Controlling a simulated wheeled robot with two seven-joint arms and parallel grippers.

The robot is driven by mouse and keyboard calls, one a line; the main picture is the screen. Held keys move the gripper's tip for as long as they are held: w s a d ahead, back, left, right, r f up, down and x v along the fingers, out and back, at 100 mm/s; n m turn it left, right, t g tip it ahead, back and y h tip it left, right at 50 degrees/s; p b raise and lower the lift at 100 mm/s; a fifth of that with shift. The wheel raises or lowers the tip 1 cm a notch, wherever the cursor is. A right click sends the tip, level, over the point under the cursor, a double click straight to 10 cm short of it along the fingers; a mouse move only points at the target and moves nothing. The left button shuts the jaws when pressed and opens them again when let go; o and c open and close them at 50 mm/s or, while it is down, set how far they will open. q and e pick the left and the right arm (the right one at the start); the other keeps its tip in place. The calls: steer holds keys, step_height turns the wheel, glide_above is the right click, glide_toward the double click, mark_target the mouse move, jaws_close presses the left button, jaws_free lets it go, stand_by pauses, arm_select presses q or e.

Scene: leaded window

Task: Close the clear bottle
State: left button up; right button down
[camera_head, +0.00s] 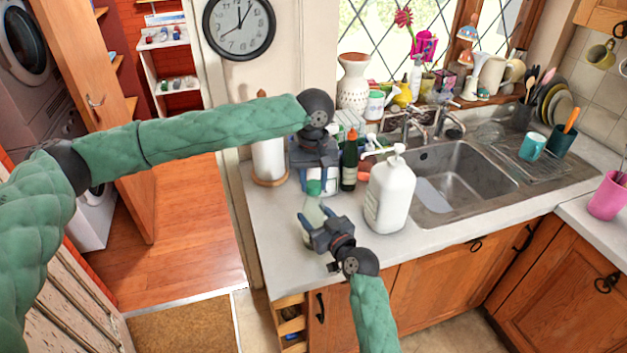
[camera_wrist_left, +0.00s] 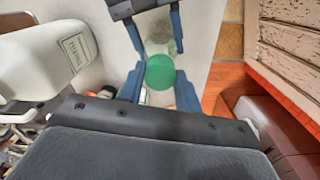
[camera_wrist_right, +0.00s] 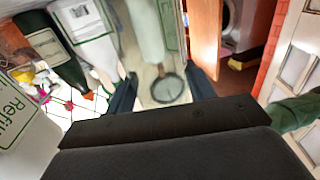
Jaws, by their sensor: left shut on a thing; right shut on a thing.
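The clear bottle (camera_head: 312,213) is upright near the counter's left front edge, with my right gripper (camera_head: 307,226) shut around its body. In the right wrist view its see-through body (camera_wrist_right: 167,90) shows between the fingers. A green cap (camera_head: 314,187) is held between the fingers of my left gripper (camera_head: 314,182), right at the top of the clear bottle. In the left wrist view the round cap (camera_wrist_left: 160,72) sits between both fingertips. Whether the cap touches the bottle's mouth is hidden.
A large white pump bottle (camera_head: 390,195) stands close to the right of both grippers. A dark bottle (camera_head: 349,165) stands behind, and a paper towel roll (camera_head: 268,160) to the left. The sink (camera_head: 465,170) is farther right. The counter's front left is bare.

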arm_select(q)
steer(key=m, duration=0.6)
steer(key=shift+m, duration=0.4)
steer(key=m, duration=0.5)
steer(key=shift+m, duration=0.3)
steer(key=m, duration=0.6)
steer(key=shift+m, duration=0.3)
steer(key=m, duration=0.5)
steer(key=shift+m, duration=0.3)
steer(key=o, duration=1.1)
steer(key=shift+c, duration=0.2)
steer(key=shift+r, duration=2.2)
steer(key=shift+r, duration=0.1)
steer(key=shift+c, duration=0.2)
